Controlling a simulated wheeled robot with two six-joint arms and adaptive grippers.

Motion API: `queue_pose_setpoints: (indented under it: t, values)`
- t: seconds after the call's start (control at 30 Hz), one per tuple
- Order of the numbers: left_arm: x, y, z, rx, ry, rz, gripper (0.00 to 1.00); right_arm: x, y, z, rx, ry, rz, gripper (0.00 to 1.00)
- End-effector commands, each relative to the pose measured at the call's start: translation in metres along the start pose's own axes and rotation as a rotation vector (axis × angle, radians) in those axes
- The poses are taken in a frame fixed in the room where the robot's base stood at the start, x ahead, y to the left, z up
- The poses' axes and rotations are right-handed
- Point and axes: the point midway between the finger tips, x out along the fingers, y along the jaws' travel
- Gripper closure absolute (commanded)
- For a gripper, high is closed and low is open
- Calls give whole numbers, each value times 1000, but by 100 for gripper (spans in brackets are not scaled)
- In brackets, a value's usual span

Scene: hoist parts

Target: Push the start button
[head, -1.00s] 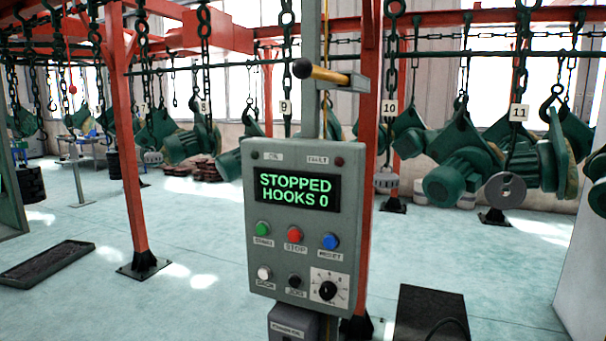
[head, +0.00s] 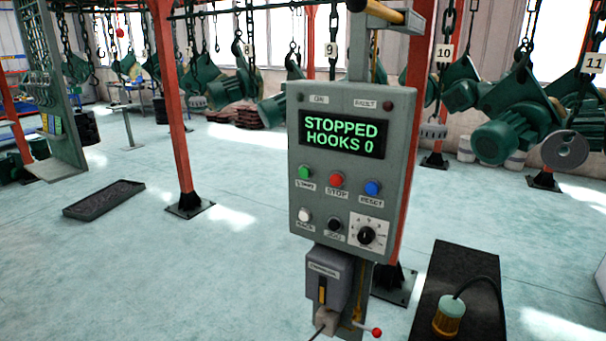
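The grey control panel (head: 350,215) stands on a post near the middle of the head view, facing me and slightly tilted in the picture. Its green start button (head: 304,172) is at the left of the upper button row. The red stop button (head: 336,180) and the blue reset button (head: 372,188) are to its right. The display (head: 342,134) reads "STOPPED HOOKS 0" in green letters. Neither of my grippers shows in the head view.
Below the panel hang a grey box (head: 328,277) and a lever with a red knob (head: 377,333). A black mat (head: 428,300) with a corded yellow-green device (head: 449,318) lies at the lower right. Red posts (head: 170,110) and hanging green parts (head: 515,128) stand behind. Floor at left is mostly clear.

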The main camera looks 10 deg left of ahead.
Motion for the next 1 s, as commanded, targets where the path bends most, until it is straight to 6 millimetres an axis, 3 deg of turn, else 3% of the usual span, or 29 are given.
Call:
queue_pose_setpoints:
  t: [0.13, 0.43, 1.0]
  values:
    - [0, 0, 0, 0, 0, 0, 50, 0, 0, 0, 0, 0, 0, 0]
    - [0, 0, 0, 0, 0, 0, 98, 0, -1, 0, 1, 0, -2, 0]
    - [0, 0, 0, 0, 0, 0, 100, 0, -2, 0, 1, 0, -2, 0]
